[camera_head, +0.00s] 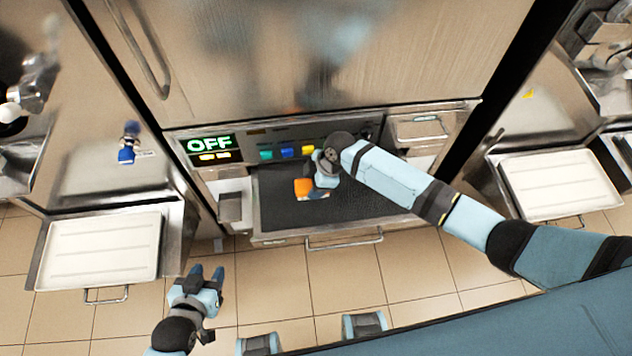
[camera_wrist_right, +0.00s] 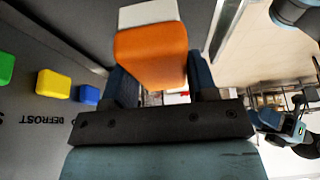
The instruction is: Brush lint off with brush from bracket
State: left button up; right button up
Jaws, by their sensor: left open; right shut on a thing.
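My right gripper (camera_head: 322,178) is over the dark recessed tray of the middle machine, shut on an orange block-like thing (camera_head: 304,187), likely the brush. In the right wrist view the brush (camera_wrist_right: 150,55) shows an orange body with a white end, between the dark blue fingers of my right gripper (camera_wrist_right: 160,88). A small pale and brown patch (camera_head: 318,196) lies by the brush; I cannot tell what it is. I cannot pick out the bracket or any lint for sure. My left gripper (camera_head: 207,276) is open and empty, low over the tiled floor.
The machine's panel has a lit "OFF" display (camera_head: 209,144) and green, blue (camera_head: 287,152) and yellow buttons close to my right gripper. The dark tray (camera_head: 385,195) has a front handle (camera_head: 345,244). White trays (camera_head: 100,250) (camera_head: 560,184) stand on both sides.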

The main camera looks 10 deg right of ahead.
jog(key=shift+r+p, duration=0.7)
jog(key=shift+r, duration=0.45)
pick_arm(q)
jog(key=r, duration=0.2)
jog(key=shift+d+r, duration=0.35)
jog(key=shift+a, duration=0.1)
jog(key=shift+f, duration=0.2)
